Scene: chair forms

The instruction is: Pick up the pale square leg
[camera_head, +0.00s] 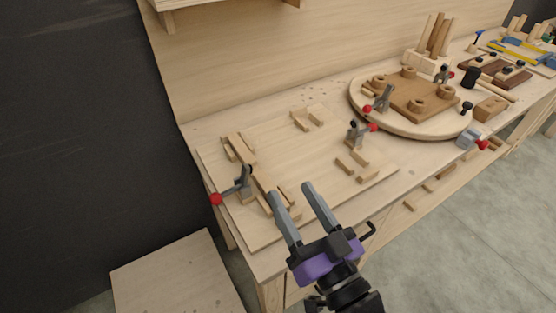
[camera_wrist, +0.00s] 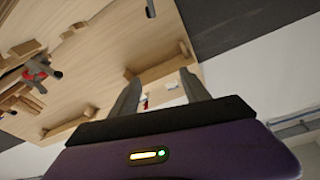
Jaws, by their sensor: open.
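Several upright wooden legs stand in a pale block holder (camera_head: 422,62) at the back of the bench. A pale leg (camera_head: 427,32) stands at the left of the group, beside a browner leg (camera_head: 437,32). Whether the pale one is square in section is too small to tell. My gripper (camera_head: 290,191) is open and empty, in front of and above the near left part of the bench, far from the holder. Its two grey fingers also show in the wrist view (camera_wrist: 163,84), where I cannot make out the leg holder.
A pale board (camera_head: 235,225) with wooden blocks and red-tipped clamps (camera_head: 244,183) lies below my gripper. A round board (camera_head: 362,103) with a brown plate and clamps stands to its right. A wooden panel rises behind the bench; open floor (camera_head: 440,245) lies at right.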

